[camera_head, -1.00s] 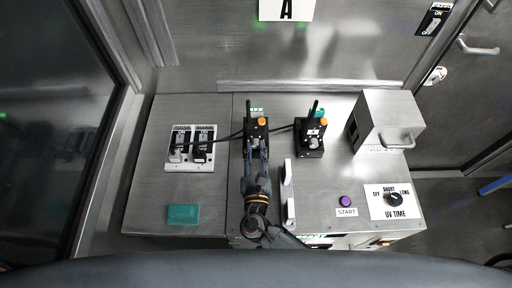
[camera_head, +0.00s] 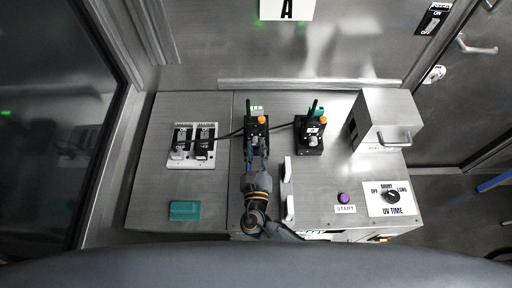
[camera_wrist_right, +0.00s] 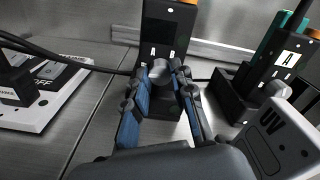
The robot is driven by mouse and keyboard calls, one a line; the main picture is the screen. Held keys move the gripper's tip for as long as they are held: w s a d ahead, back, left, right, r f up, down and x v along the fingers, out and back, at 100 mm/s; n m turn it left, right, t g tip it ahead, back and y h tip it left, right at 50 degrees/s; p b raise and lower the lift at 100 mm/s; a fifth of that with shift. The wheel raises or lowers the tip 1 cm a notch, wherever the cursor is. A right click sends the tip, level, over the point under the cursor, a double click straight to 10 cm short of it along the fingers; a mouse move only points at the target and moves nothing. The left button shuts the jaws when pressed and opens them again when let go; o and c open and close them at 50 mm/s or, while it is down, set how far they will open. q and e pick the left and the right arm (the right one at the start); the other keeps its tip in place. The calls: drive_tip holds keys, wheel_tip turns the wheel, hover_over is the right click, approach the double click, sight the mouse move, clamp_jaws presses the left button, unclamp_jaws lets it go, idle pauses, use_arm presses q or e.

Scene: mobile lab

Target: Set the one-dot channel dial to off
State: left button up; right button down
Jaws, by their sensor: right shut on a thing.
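A black unit (camera_head: 256,125) with an orange top button stands on the steel bench. A second black unit (camera_head: 311,135) with a bare grey dial (camera_wrist_right: 273,90) stands to the right, untouched. My left gripper is out of view.
A switch panel (camera_head: 192,160) with cables is at the left, with a green block (camera_head: 184,210) in front of it. A UV time dial (camera_head: 391,197), purple start button (camera_head: 343,198) and steel box (camera_head: 385,120) are farther right.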

drive_tip(key=c, duration=1.4)
unclamp_jaws()
drive_tip(key=s, duration=1.2)
